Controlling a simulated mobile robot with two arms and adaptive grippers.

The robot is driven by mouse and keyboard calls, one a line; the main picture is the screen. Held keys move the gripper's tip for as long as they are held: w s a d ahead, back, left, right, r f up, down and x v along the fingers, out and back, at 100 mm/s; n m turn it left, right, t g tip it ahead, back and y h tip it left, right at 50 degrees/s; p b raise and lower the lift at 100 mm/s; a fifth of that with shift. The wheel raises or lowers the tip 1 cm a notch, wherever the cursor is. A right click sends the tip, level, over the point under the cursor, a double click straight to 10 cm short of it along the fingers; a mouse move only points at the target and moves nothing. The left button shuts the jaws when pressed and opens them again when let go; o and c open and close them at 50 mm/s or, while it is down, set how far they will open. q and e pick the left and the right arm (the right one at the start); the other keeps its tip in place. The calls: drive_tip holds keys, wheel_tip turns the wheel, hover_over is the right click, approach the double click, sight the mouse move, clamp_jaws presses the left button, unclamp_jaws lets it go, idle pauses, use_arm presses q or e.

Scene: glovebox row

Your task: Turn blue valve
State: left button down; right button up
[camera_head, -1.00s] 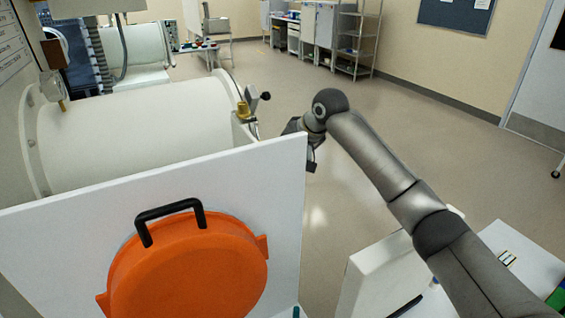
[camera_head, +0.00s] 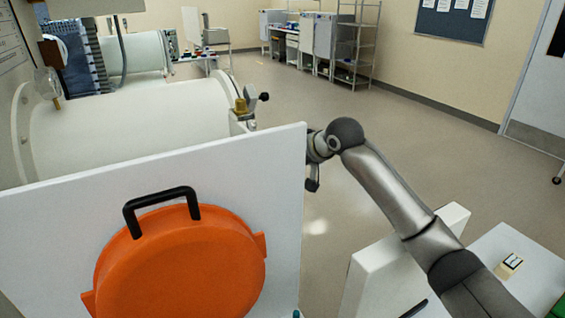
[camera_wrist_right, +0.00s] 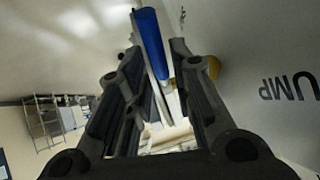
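The blue valve handle (camera_wrist_right: 152,42) shows in the right wrist view as a long blue bar, with a grey strip beside it. It lies between and beyond the fingertips of my right gripper (camera_wrist_right: 154,52). The two fingers stand apart, one on each side of the bar; I cannot tell whether either touches it. In the head view my right gripper (camera_head: 312,184) is at the right edge of the white panel, which partly hides it. The blue handle cannot be made out there. My left gripper is not in view.
The white panel (camera_head: 60,215) carries an orange round door (camera_head: 185,265) with a black handle. Behind it lies a white cylinder (camera_head: 130,125) with a brass fitting (camera_head: 241,106). A brass part (camera_wrist_right: 213,67) is right of the fingers. Open floor (camera_head: 420,150) lies to the right.

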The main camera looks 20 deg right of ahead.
drive_tip(key=v, duration=1.2)
drive_tip(key=shift+w+r, duration=0.1)
drive_tip(key=shift+r, duration=0.1)
drive_tip(key=c, duration=0.4)
drive_tip(key=shift+a+r+g, duration=0.1)
drive_tip(key=shift+r+g, duration=0.15)
drive_tip(key=shift+g, duration=0.15)
clamp_jaws()
drive_tip(key=shift+w+a+f+g+h+p, duration=0.35)
drive_tip(key=shift+w+a+f+g+p, duration=0.2)
drive_tip(key=shift+w+f+p, duration=0.55)
drive_tip(key=shift+w+a+f+g+h+p, duration=0.45)
drive_tip(key=shift+w+f+g+p, duration=0.2)
drive_tip(key=shift+f+p, duration=0.9)
drive_tip(key=shift+w+a+f+g+h+p, duration=0.3)
drive_tip(key=shift+w+a+f+g+p, duration=0.45)
drive_tip(key=shift+f, duration=0.95)
